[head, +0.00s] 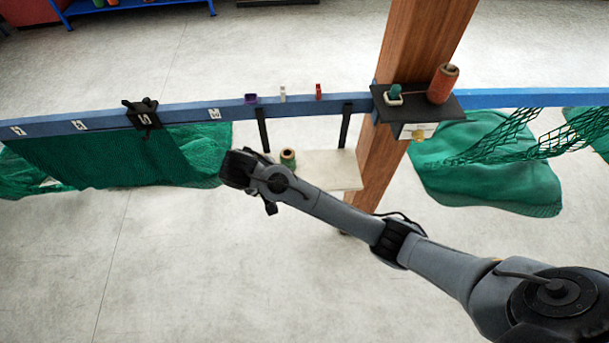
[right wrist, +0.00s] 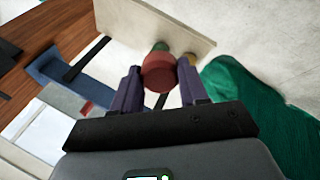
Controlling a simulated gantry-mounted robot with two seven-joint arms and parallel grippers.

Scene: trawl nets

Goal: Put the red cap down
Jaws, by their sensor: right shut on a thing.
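The red cap (right wrist: 158,74) is a round red piece between the two purple-grey fingers of my right gripper (right wrist: 160,80) in the right wrist view. The gripper is shut on it, and the cap is held up in front of the pale shelf. In the head view my right arm reaches in from the lower right, with its hand (head: 240,170) just left of the shelf (head: 338,168). The cap is hidden there. My left gripper is not in view.
A green and tan spool (head: 288,158) stands on the shelf. A blue rail (head: 185,112) carries small purple, white and red pieces. A wooden post (head: 420,45) bears a black bracket with an orange-red spool (head: 442,84). Green nets (head: 150,155) hang or lie on both sides.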

